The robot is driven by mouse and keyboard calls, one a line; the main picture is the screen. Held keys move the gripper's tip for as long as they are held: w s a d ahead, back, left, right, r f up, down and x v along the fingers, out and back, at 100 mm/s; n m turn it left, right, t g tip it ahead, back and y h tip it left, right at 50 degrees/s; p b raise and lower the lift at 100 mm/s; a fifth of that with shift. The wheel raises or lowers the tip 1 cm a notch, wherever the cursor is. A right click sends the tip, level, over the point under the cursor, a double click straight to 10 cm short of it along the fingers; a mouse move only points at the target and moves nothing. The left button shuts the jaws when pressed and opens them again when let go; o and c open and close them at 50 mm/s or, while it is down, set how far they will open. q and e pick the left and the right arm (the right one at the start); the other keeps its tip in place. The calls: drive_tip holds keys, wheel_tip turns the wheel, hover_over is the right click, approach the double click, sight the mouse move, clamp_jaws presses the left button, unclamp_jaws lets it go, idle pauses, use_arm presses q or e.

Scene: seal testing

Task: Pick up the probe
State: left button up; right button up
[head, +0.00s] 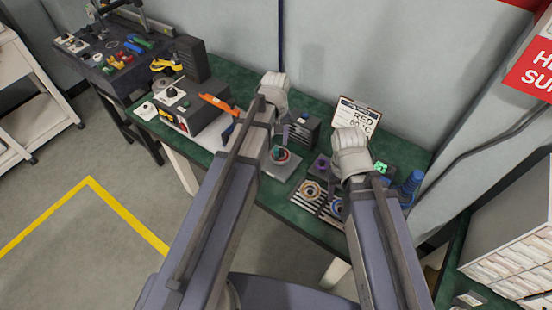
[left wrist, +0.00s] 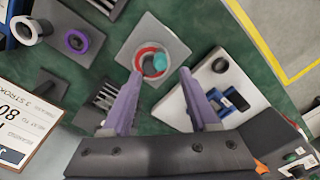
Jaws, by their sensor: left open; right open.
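I cannot tell for sure which thing is the probe. In the head view the left gripper (head: 283,134) is above and behind that plate. My right gripper (head: 337,205) is partly hidden by its own arm, low near the striped board.
A white plate (left wrist: 194,105) with a blue clamp-like piece (left wrist: 230,102) lies beside the grey plate. A purple ring (left wrist: 75,41) stands on a dark base. A striped board with rings (head: 307,203), a sign (head: 355,116) and a blue stacked post (head: 412,183) crowd the green table.

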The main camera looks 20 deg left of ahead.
sight(276, 149)
use_arm(q)
drive_tip(key=f+b, duration=0.4)
drive_tip(key=f, duration=0.1)
drive_tip(key=shift+s+f+b, duration=0.1)
drive_tip(key=shift+s+b, duration=0.15)
drive_tip(key=shift+b, duration=0.1)
use_arm(e)
wheel_tip(276, 149, down, 5)
drive_tip(key=shift+f, duration=0.1)
use_arm(q)
drive_tip(key=shift+c, duration=0.3)
clamp_jaws()
